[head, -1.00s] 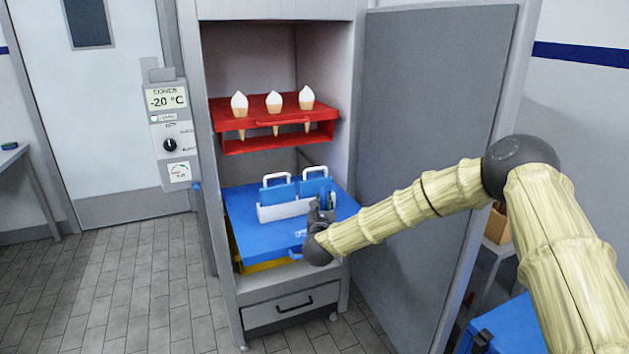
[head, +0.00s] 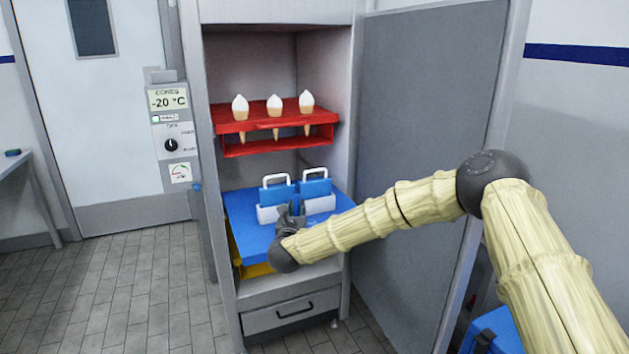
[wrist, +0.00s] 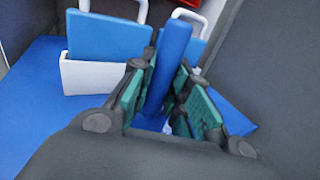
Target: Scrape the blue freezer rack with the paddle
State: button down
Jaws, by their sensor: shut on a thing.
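The blue freezer rack (head: 248,232) is the lower shelf in the open freezer. It shows at the left of the wrist view (wrist: 35,100). My gripper (head: 291,214) is over the front part of this rack. In the wrist view its green-padded fingers (wrist: 160,108) are shut on a slim blue bar, seemingly the paddle's handle (wrist: 172,58). The bar stands tilted between the pads. The fingers and wrist hide the paddle's lower end, so I cannot tell whether it touches the rack.
Behind my gripper, a white holder (head: 268,214) with blue panels (head: 316,188) and white handles stands on the rack. A red rack (head: 240,127) with three cones hangs above. The open grey door (head: 425,120) is on the right. A yellow part (head: 258,269) shows below the blue rack.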

aim_at(294, 194)
jog(key=shift+s+a+r, duration=0.1)
jog(key=shift+s+a, duration=0.05)
jog(key=shift+a, duration=0.25)
jog(key=shift+d+r, duration=0.3)
jog(key=shift+r, duration=0.45)
jog(key=shift+a+r, duration=0.2)
jog(key=shift+r, duration=0.6)
jog(key=shift+a+r, duration=0.2)
jog(key=shift+r, duration=0.55)
jog(key=shift+d+r+p, duration=0.15)
jog(key=shift+r+p, duration=0.25)
jog(key=shift+r, duration=1.25)
